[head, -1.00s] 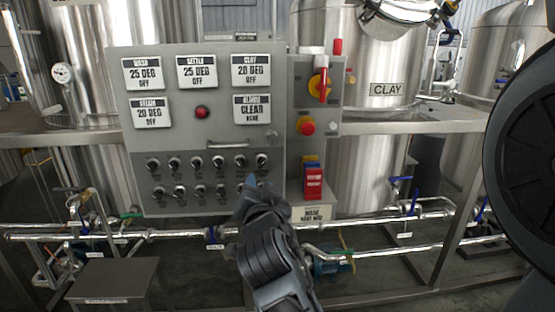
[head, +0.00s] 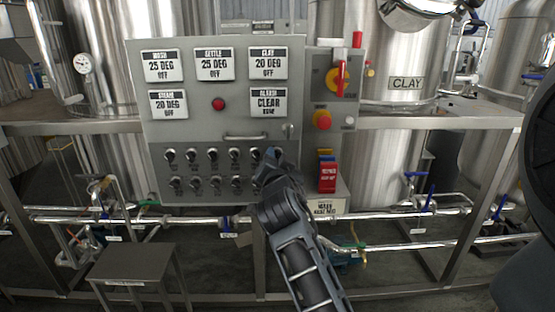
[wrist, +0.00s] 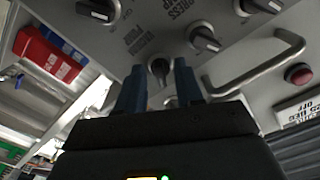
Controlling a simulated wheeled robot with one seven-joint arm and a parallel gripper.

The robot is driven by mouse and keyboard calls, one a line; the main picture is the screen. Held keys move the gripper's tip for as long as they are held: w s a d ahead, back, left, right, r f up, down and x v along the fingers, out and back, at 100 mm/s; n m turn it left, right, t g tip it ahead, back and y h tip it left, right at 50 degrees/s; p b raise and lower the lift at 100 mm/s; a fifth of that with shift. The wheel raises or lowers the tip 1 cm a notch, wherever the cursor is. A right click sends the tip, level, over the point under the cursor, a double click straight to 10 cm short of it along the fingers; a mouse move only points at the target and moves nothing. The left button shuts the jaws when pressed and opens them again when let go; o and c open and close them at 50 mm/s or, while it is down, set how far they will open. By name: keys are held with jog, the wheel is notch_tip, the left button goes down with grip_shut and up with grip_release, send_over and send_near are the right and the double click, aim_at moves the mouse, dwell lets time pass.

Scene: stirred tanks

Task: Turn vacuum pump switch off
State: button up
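The grey control panel (head: 207,132) carries two rows of black rotary switches at its lower part. My gripper (head: 272,160) is at the right end of these rows and hides the rightmost switches in the head view. In the wrist view, my gripper (wrist: 158,85) has its two blue fingers apart, with one black switch knob (wrist: 160,70) between their tips. Lettering that seems to read "vacuum pump" (wrist: 134,38) is beside this knob. Whether the fingers touch the knob is unclear, and its exact setting is hard to read.
Neighbouring switches (wrist: 204,38) are close by. A metal handle bar (wrist: 262,65) and a red button (wrist: 299,74) are on the panel. A red and yellow switch box (head: 333,90) and a red padlock-like block (head: 327,177) are to the right. A small metal table (head: 128,265) stands lower left.

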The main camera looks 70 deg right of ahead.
jog(key=shift+c, duration=0.3)
grip_shut()
jog(key=shift+n, duration=0.3)
jog(key=n+p, duration=0.2)
jog(key=n, duration=0.9)
jog(key=shift+n, duration=0.3)
dwell(0.4)
